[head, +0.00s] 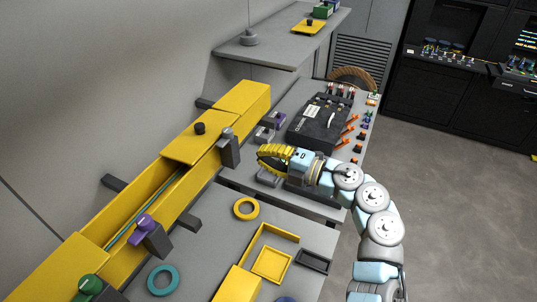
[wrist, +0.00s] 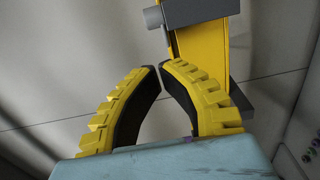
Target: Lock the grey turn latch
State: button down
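The grey turn latch (head: 229,152) is on the right side of the long yellow duct in the head view, with a round grey knob at its top. In the wrist view, a grey block (wrist: 198,10) with a round stub on its left is at the top, against the yellow duct; it looks like this latch. My gripper (head: 259,157) is to the right of the latch, apart from it. In the wrist view, its yellow ribbed fingers (wrist: 160,68) bow outward and their tips nearly meet, with nothing between them. The latch's exact turn angle is unclear.
The yellow duct (head: 140,210) runs along the wall, with purple (head: 146,226) and green (head: 88,288) latches nearer the front. A black splicer-like device (head: 320,122) and grey blocks lie beside my gripper. A shelf (head: 270,52) hangs above the back bench.

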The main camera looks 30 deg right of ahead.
aim_at(229, 144)
jog(key=p+x, duration=0.1)
jog(key=x, duration=0.3)
jog(key=p+x, duration=0.1)
jog(key=x, duration=0.3)
jog(key=shift+w+a+r, duration=0.1)
jog(key=shift+a+r, duration=0.1)
jog(key=shift+r, duration=0.05)
jog(key=shift+w+a+f+p, duration=0.2)
jog(key=shift+w+a+p, duration=0.25)
jog(key=shift+w, duration=0.15)
jog(key=shift+w, duration=0.15)
